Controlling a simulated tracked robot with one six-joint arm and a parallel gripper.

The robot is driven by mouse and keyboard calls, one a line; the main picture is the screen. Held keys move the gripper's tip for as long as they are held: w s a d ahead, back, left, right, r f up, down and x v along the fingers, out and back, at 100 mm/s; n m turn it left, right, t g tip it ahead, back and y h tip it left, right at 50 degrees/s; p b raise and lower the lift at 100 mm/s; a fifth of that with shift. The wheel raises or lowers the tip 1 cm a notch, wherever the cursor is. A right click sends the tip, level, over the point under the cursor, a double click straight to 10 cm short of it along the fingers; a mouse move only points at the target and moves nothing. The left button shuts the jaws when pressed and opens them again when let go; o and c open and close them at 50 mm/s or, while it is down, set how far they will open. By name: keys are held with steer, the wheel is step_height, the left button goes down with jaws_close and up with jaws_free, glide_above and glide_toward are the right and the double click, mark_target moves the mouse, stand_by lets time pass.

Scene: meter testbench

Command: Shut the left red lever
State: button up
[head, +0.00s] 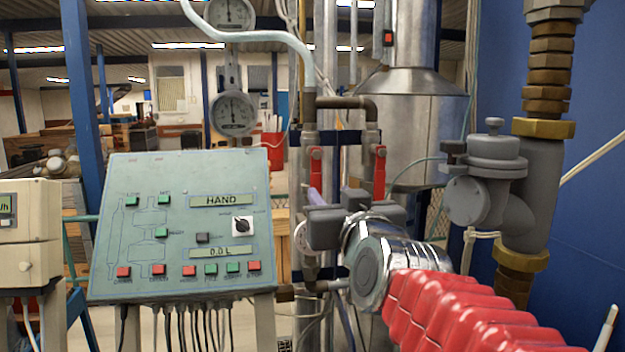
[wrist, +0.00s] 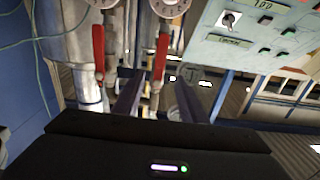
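The left red lever (head: 315,167) stands upright along a vertical pipe in the head view. A second red lever (head: 379,172) stands upright on the parallel pipe to its right. The wrist view is turned over, so the left red lever (wrist: 161,58) shows there right of the second lever (wrist: 99,50). My gripper (wrist: 158,80) is open, with its two dark fingers apart. The left lever and its pipe show in line with the gap between the fingers, beyond the tips. I see no clear contact. In the head view, my wrist partly covers the pipes below the levers.
A green control panel (head: 180,225) stands left of the pipes. Two round gauges, one lower (head: 232,113), are above it. A grey valve body (head: 505,185) on a thick brass-fitted pipe stands at the right. A large metal duct (head: 410,125) is behind the levers.

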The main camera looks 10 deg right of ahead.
mark_target(317, 179)
steer(key=shift+w, duration=6.65)
steer(key=shift+c, duration=0.7)
jaws_close()
